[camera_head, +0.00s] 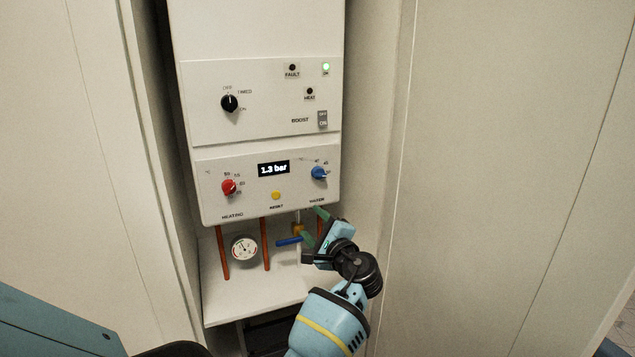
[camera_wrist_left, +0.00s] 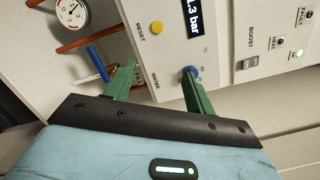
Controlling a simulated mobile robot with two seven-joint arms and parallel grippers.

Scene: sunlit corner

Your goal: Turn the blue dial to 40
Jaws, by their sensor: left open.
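The blue dial (camera_head: 318,173) is on the right of the boiler's lower panel, above the label WATER. Small numbers surround it; I cannot read its setting surely. My left gripper (camera_head: 313,226) is open, with green fingers, just below the panel's lower right edge and below the dial. In the left wrist view the blue dial (camera_wrist_left: 190,71) shows at the tip of the right-hand finger of the gripper (camera_wrist_left: 158,70), partly hidden by it. The dial is not between the fingers, and I cannot tell whether they touch. My right gripper is not in view.
A red dial (camera_head: 229,187), yellow reset button (camera_head: 276,196) and display (camera_head: 273,168) reading 1.3 bar share the panel. A blue valve lever (camera_head: 289,241), copper pipes (camera_head: 265,245) and a gauge (camera_head: 244,248) sit below, close to the gripper. Cabinet walls flank the boiler.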

